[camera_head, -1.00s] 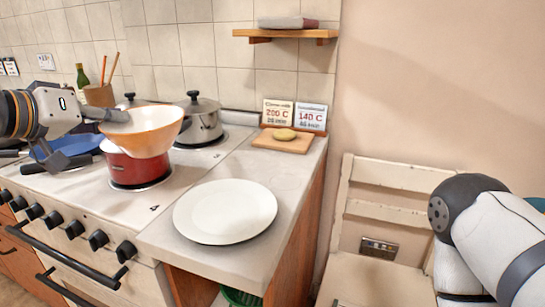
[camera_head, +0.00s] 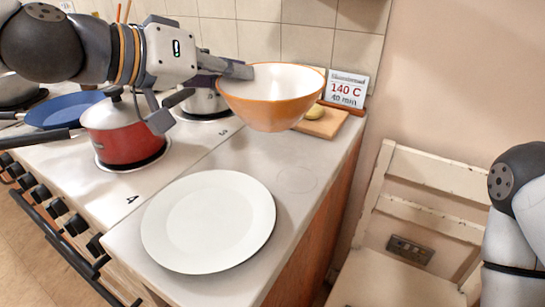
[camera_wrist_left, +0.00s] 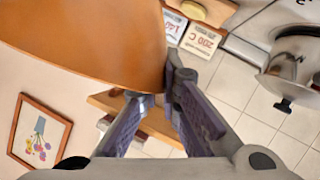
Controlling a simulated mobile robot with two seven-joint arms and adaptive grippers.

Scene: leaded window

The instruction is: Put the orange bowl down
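The orange bowl (camera_head: 268,112), pale inside, is held in the air above the back of the counter, close to upright. My left gripper (camera_head: 236,72) is shut on the left side of its rim. In the left wrist view the bowl (camera_wrist_left: 90,45) fills the upper left, and its wall meets the fingertips (camera_wrist_left: 160,85). The bowl hides part of the fingers there. The worktop (camera_head: 120,235) is below the bowl. My right arm shows at the right edge of the head view, but its gripper is out of view.
A white plate (camera_head: 208,222) lies on the front worktop. A red pot (camera_head: 125,145), a blue pan (camera_head: 62,111) and a steel pot (camera_head: 200,102) stand on the stove. A wooden board (camera_head: 325,124) and a sign (camera_head: 346,88) are behind the bowl. A cream chair (camera_head: 432,168) stands right.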

